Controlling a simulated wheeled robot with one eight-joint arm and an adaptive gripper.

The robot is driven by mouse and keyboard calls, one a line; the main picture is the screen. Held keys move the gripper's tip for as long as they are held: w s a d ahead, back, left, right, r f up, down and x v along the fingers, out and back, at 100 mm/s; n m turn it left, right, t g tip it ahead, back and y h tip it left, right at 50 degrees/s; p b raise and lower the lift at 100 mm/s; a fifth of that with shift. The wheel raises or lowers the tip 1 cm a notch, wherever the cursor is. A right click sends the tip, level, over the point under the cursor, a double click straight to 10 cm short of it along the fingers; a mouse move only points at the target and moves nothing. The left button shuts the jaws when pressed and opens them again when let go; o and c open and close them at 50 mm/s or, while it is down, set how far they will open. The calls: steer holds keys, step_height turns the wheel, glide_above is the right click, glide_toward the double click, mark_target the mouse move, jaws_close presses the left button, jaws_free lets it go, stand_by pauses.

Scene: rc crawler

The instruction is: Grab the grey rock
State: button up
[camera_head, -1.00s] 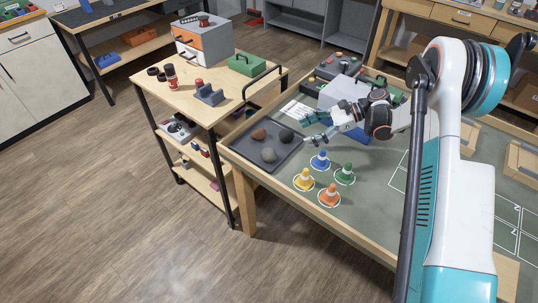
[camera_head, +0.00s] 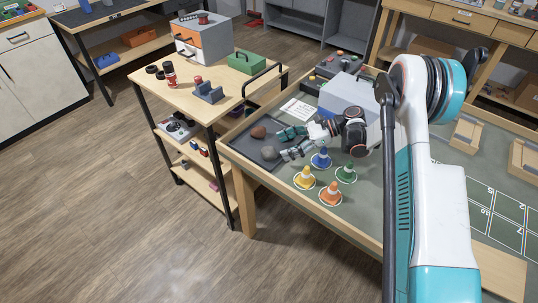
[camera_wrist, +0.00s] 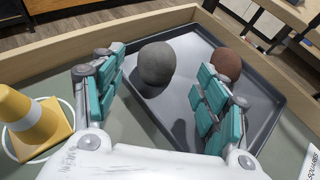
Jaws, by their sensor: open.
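The grey rock (camera_head: 270,153) lies on the dark grey tray (camera_head: 243,142). In the wrist view the rock (camera_wrist: 157,63) is round, sits near the tray's left rim and shows between my fingers, a little beyond their tips. My gripper (camera_head: 281,144) is open, with teal-padded fingers spread, above the tray's right side. In the wrist view my gripper (camera_wrist: 160,75) is empty between its fingers. A reddish-brown rock (camera_wrist: 226,64) lies to the right of the grey one, beyond the right finger; it also shows in the head view (camera_head: 258,132). The dark rock seen earlier is hidden now.
Yellow (camera_head: 304,178), blue (camera_head: 321,158), green (camera_head: 346,173) and orange (camera_head: 331,194) cones stand near the tray. The table's raised wooden rim (camera_wrist: 95,30) runs behind the tray. A grey-blue box (camera_head: 342,94) stands behind my gripper. A wooden cart (camera_head: 190,101) stands at left.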

mark_target(273, 148)
steer(key=x, duration=0.1)
steer(key=b+x, duration=0.1)
steer(key=x, duration=0.1)
steer(key=b+x, duration=0.1)
steer(key=x, duration=0.1)
steer(key=shift+a+r, duration=0.15)
steer(key=shift+r, duration=0.1)
steer(key=shift+s, duration=0.1)
steer(key=shift+c, duration=0.6)
steer(key=c, duration=1.1)
